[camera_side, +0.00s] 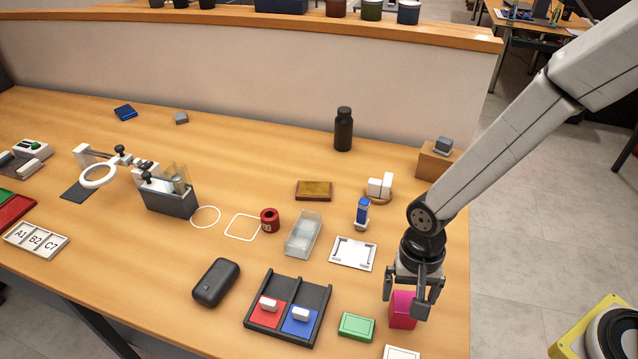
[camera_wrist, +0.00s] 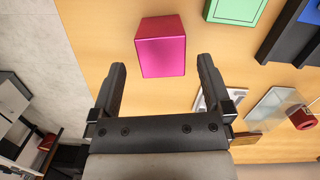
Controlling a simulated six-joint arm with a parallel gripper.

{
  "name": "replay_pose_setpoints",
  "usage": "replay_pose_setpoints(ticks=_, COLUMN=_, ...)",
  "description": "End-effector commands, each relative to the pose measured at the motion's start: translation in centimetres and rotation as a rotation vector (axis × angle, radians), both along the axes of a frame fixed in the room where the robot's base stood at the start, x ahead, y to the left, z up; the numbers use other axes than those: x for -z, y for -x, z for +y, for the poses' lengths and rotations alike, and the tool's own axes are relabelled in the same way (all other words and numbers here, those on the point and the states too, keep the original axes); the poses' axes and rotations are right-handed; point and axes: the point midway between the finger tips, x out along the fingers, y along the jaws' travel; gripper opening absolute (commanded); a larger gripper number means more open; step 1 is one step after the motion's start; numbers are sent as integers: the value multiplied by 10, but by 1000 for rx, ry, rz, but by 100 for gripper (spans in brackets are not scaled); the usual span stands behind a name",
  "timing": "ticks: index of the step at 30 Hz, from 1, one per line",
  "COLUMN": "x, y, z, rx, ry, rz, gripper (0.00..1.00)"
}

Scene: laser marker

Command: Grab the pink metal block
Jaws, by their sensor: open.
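The pink metal block (camera_side: 402,311) stands on the wooden table near its front right, partly covered by my gripper in the side view. In the wrist view the shiny pink block (camera_wrist: 160,48) lies beyond the fingertips, roughly in line with the gap between them. My gripper (camera_side: 408,299) points down at the block, with its fingers apart. In the wrist view my gripper (camera_wrist: 161,75) is open and empty. From these views I cannot tell exactly how high the fingertips are above the table.
A green block (camera_side: 357,326) lies just left of the pink block. A black tray (camera_side: 291,282) with red and blue compartments is farther left. A white square plate (camera_side: 352,253) lies behind, and a white item (camera_side: 401,353) is at the front. The table's right edge is close.

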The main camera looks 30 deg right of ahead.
Motion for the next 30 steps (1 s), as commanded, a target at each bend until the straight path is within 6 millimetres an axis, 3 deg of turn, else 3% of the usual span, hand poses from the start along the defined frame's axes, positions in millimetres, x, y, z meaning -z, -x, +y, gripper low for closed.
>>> replay_pose_setpoints(ticks=19, x=47, y=3, z=4, rx=0, ry=1, rz=1, gripper=100)
replay_pose_setpoints(ticks=30, x=51, y=4, z=5, rx=0, ry=0, rz=-1, gripper=100)
